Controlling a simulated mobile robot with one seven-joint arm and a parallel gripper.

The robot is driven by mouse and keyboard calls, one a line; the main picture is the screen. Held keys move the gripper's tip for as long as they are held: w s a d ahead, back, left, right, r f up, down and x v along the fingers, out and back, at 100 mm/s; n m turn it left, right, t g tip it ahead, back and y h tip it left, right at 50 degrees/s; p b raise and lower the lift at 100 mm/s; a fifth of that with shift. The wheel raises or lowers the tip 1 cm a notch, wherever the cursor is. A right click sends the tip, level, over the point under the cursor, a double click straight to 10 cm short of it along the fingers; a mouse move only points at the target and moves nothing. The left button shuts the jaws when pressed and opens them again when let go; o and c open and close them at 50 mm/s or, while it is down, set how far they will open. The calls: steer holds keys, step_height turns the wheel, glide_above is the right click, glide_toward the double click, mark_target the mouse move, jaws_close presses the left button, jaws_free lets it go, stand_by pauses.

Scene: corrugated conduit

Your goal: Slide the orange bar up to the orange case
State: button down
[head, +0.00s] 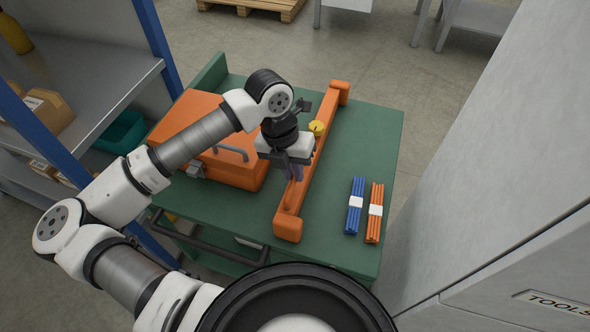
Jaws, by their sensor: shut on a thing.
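The orange bar (318,159) lies lengthwise on the green cart top (378,135), with a raised block at each end. The orange case (236,172) lies to its left, with a grey handle (231,152) on its near side. A strip of green top separates bar and case at the near end; farther back my arm hides the space between them. My gripper (294,177) points down at the bar's middle and is shut on it; the fingertips are partly hidden.
A blue bundle (356,193) and an orange bundle (376,197) of rods lie right of the bar. A small yellow round thing (317,127) is at the bar, behind my gripper. A grey cabinet (470,170) stands right; a blue-post shelf (95,100) stands left.

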steer(key=w+a+b, duration=0.2)
steer(key=a+b, duration=0.2)
steer(key=a, duration=0.2)
steer(key=shift+a, duration=0.35)
steer(key=c, duration=1.5)
jaws_free()
steer(key=shift+o, duration=0.2)
